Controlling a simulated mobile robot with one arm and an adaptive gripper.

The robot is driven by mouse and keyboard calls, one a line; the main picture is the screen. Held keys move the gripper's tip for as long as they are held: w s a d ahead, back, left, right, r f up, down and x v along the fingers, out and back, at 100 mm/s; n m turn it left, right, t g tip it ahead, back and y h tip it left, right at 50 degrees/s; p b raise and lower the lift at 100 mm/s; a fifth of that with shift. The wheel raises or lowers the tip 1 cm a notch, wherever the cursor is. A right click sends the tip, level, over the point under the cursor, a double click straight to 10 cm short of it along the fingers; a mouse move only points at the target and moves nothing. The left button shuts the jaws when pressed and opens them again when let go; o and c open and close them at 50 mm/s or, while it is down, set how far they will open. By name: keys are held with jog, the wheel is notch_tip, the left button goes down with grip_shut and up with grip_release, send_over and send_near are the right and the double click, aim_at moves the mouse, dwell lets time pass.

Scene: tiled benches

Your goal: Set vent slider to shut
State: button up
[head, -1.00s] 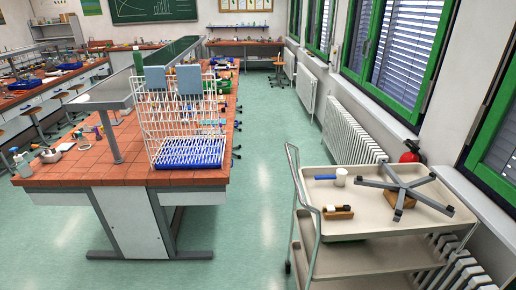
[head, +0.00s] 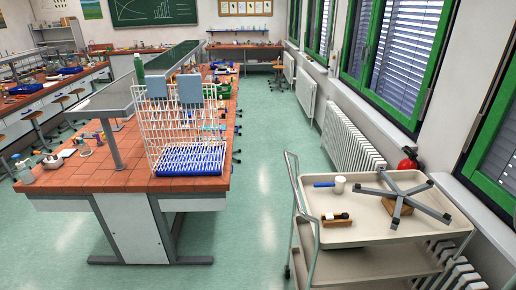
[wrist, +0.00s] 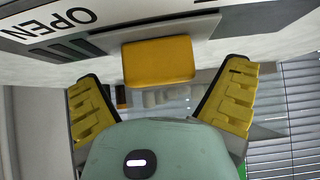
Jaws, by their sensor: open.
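In the wrist view, a yellow block-shaped slider knob (wrist: 158,62) sits on a grey plate on a pale panel (wrist: 225,60). The word OPEN (wrist: 60,20) is printed in black and white near the panel's left end, with dark slots below it. The knob stands to the right of that word. My gripper (wrist: 162,76) is open, with a yellow ribbed finger on each side of the knob. Gaps show between the knob and both fingers in the picture. No SHUT label is in view. The head view shows neither the vent slider nor my gripper.
In the head view, a cream cart (head: 375,235) stands at the right, holding a hammer and a dark star-shaped base. A tiled bench (head: 100,178) with a white wire rack (head: 185,130) is at the left. The green floor (head: 255,185) between them is clear.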

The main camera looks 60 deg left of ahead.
jog(key=shift+p+x, duration=0.45)
jog(key=shift+x, duration=0.45)
jog(key=c, duration=1.3)
jog(key=b, duration=0.1)
jog(key=d+b, duration=0.1)
jog(key=shift+s+f+b, duration=0.25)
jog(key=shift+f+b, duration=0.05)
jog(key=shift+b, duration=0.05)
jog(key=s+d+b, duration=0.1)
jog(key=b, duration=0.1)
jog(key=s+d+b, duration=0.1)
jog(key=d+b, duration=0.1)
jog(key=b, duration=0.1)
jog(key=s+d+b, duration=0.1)
jog(key=d+b, duration=0.1)
jog(key=shift+r, duration=0.1)
jog(key=shift+s+d+r+b, duration=0.2)
jog(key=shift+s+d+b, duration=0.15)
jog(key=shift+s+b, duration=0.1)
jog(key=o, duration=1.3)
jog(key=shift+d, duration=0.1)
jog(key=shift+r, duration=0.1)
